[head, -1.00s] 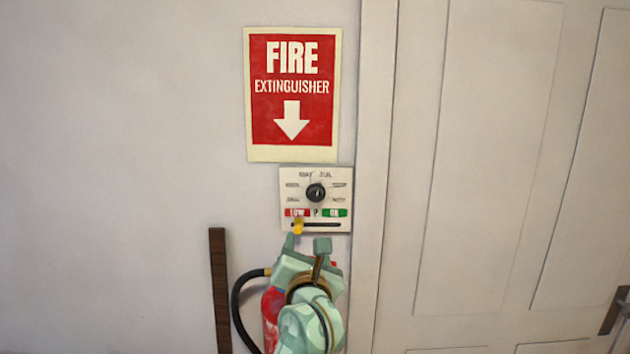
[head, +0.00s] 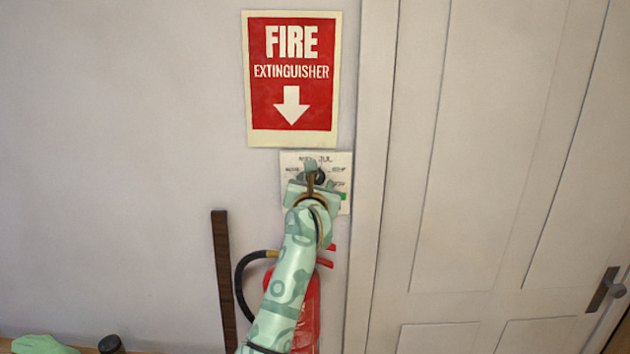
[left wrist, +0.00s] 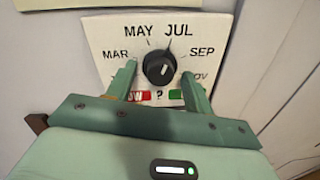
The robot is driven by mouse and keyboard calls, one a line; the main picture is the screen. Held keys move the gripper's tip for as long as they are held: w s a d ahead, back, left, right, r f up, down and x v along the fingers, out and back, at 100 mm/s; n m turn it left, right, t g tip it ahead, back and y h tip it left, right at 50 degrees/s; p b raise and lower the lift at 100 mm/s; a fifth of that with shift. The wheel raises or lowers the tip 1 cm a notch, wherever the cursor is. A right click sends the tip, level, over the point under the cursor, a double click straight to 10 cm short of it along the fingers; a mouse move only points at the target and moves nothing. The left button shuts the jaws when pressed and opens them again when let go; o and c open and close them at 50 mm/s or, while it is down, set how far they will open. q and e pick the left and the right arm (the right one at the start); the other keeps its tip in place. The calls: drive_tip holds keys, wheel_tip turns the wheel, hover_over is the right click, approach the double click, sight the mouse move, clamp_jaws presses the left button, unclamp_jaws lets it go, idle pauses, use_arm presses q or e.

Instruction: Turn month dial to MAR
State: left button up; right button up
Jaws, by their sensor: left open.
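The white month panel (left wrist: 102,32) is on the wall, with a round black month dial (left wrist: 158,68) in its middle. MAY and JUL show above the dial, MAR to its left and SEP to its right. I cannot tell for sure which month the dial's mark faces. My left gripper (left wrist: 158,76) is open, with one finger on each side of the dial; whether they touch it is unclear. In the head view my left gripper (head: 318,182) covers much of the panel (head: 288,158) and its lower row. My right gripper is not in view.
A red fire extinguisher (head: 308,310) with a black hose hangs below, partly behind my left arm. A red FIRE sign (head: 291,80) is above the panel. A white door (head: 480,180) is right, a dark wooden strip (head: 222,270) left. The wall at left is clear.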

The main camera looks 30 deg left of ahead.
use_arm(q)
drive_tip(key=shift+w+a, duration=0.15)
drive_tip(key=shift+w, duration=0.1)
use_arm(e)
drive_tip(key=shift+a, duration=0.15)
use_arm(q)
drive_tip(key=c, duration=1)
drive_tip(key=shift+o, duration=0.2)
drive_tip(key=shift+f+n+b, duration=0.2)
drive_tip(key=shift+n+b, duration=0.4)
drive_tip(key=shift+b, duration=0.3)
drive_tip(key=shift+n+y+b, duration=0.6)
drive_tip(key=shift+n+b, duration=8)
drive_tip(key=shift+b, duration=2.4)
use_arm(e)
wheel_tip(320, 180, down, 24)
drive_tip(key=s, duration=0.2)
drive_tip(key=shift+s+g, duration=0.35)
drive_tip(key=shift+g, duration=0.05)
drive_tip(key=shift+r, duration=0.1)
